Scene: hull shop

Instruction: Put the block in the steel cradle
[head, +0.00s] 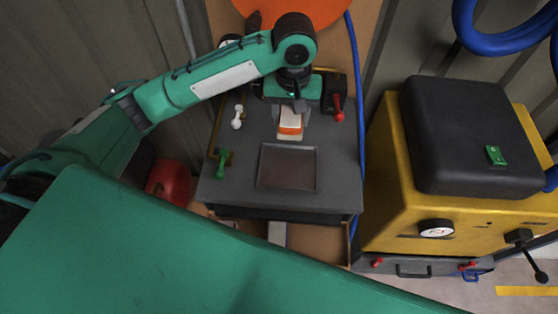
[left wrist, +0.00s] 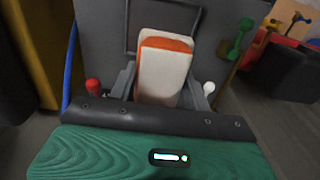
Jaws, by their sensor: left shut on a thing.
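The block (head: 290,123) is white with an orange band. In the left wrist view the block (left wrist: 163,75) stands between the grey fingers. My left gripper (head: 291,112) is shut on it over the far part of the grey bench top; I cannot tell whether the block touches the bench. A shallow, dark square tray with a raised rim (head: 287,187) lies empty on the bench, nearer than the block, and is probably the steel cradle. Part of its rim shows beyond the block in the left wrist view. My right gripper is not in view.
On the bench (head: 340,190) stand a red-handled valve (head: 337,107) at right, a white one (head: 238,117) at left and a green one (head: 223,163) at front left. A blue hose runs along the right edge. A yellow machine (head: 395,205) stands to the right.

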